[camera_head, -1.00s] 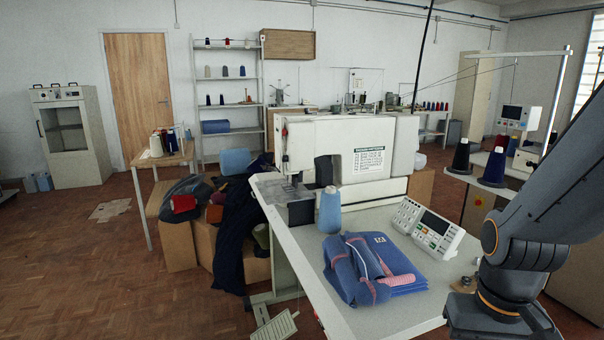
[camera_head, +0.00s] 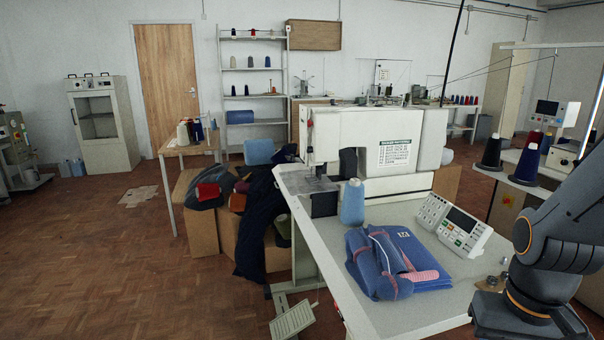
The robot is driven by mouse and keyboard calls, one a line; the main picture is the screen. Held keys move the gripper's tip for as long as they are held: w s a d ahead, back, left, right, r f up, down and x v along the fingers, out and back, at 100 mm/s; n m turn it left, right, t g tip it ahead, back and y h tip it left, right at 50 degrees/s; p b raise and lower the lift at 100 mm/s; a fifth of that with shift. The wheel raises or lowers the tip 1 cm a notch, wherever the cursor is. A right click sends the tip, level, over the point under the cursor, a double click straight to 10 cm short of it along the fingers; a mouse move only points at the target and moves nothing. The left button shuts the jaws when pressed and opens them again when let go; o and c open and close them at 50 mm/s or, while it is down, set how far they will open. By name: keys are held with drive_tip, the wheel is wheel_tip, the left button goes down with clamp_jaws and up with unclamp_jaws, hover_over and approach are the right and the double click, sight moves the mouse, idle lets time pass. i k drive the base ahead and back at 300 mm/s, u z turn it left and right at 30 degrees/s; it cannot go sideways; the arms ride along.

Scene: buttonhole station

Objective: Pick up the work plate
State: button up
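I cannot clearly make out a separate work plate. The white buttonhole machine (camera_head: 378,133) stands on the pale table (camera_head: 415,320). A small flat metal surface (camera_head: 318,184) lies under its sewing head, too small to tell whether it is the work plate. A dark square panel (camera_head: 325,204) is just below it at the table's edge. My arm shows at the right edge of the picture, but its gripper is out of the picture.
A blue thread cone (camera_head: 352,203), folded blue garments (camera_head: 394,262) and a control panel (camera_head: 453,224) stand on the table. Dark cloth (camera_head: 262,215) hangs left of the machine. A foot pedal (camera_head: 293,319) is on the floor.

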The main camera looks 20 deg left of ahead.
sight(323, 195)
drive_tip(key=u, duration=0.3)
drive_tip(key=k, duration=0.4)
drive_tip(key=u, duration=1)
drive_tip(key=k, duration=0.95)
drive_tip(key=u, duration=1)
drive_tip(key=i, duration=2.7)
drive_tip(key=z, duration=1.7)
drive_tip(key=i, duration=0.8)
drive_tip(key=z, duration=0.75)
